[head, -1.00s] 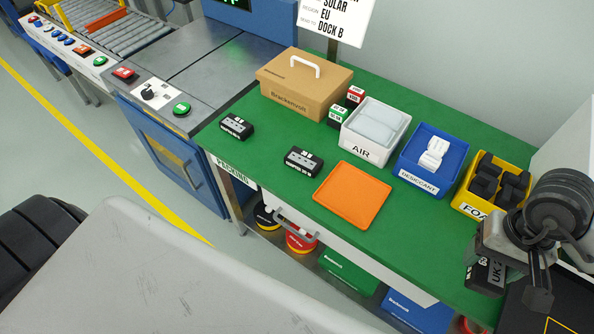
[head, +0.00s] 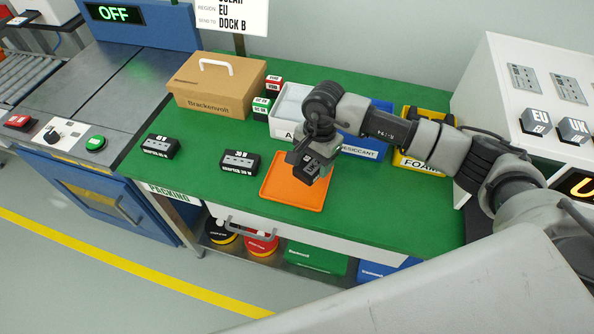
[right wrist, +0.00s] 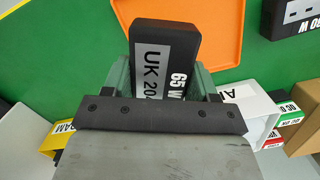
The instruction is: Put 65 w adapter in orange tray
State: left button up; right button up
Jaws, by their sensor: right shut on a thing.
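The 65 W adapter is a black block with a grey label reading UK; it shows in the right wrist view (right wrist: 163,50) and, partly covered, in the head view (head: 311,170). My right gripper (head: 308,162) is shut on it, with a finger on each side. The orange tray (head: 290,193) lies flat on the green table and looks empty where I see it. The gripper and adapter overlap its back right part in the head view. In the right wrist view the tray (right wrist: 215,22) is partly hidden behind the adapter. My left gripper is out of view.
Two other black adapters stand left of the tray, one close (head: 240,163) and one farther left (head: 161,147). Behind are a Brackenvolt box (head: 218,88), an AIR bin (head: 285,115), a blue desiccant bin (head: 367,150) and a yellow foam bin (head: 412,163). A white socket unit (head: 520,90) stands right.

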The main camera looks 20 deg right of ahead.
aim_at(297, 181)
jog(key=w+a+f, duration=0.2)
jog(key=a, duration=0.1)
jog(key=shift+a+f, duration=0.1)
notch_tip(297, 181, down, 4)
jog(key=shift+r+p, duration=0.1)
jog(key=shift+p, duration=0.45)
jog(key=shift+f, duration=0.2)
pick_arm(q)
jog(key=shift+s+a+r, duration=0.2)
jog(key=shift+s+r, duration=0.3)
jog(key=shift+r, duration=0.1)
pick_arm(e)
jog(key=shift+f, duration=0.2)
jog(key=o, duration=1.1)
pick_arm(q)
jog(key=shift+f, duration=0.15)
pick_arm(e)
jog(key=shift+r, duration=0.15)
